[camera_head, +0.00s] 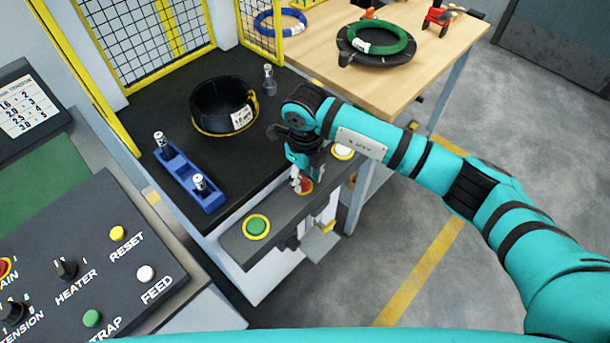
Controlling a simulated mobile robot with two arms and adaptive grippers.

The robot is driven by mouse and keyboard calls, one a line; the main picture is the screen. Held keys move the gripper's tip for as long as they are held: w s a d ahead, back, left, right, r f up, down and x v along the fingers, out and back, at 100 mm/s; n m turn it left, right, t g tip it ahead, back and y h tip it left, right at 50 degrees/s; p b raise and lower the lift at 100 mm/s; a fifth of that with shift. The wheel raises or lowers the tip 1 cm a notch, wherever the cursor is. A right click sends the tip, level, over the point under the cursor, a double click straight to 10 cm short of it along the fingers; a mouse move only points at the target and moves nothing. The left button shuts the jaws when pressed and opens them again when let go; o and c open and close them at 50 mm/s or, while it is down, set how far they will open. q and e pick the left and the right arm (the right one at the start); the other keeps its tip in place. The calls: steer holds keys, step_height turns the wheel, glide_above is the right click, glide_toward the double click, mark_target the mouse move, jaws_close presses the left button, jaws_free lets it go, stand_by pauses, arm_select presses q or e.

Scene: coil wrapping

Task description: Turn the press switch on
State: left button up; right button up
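The press front (275,211) is a grey ledge with a green button (257,226) in a yellow ring, a red button (305,186) and a white button (343,151). A dark knob (290,243) and a small yellow part (327,227) sit on the face below; I cannot tell which control is the press switch. My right gripper (298,183) points down at the red button and partly covers it. I cannot tell whether it touches, or whether its fingers are open. My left gripper is not in view.
On the black press bed stand a wrapped black coil (224,105), a blue holder (188,180) with metal pins, and a loose metal pin (269,80). A labelled control panel (75,265) fills the lower left. A wooden table (310,50) with coils stands behind. Yellow-framed mesh guards the back.

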steer(key=shift+f, duration=0.4)
steer(key=shift+c, duration=0.4)
jaws_close()
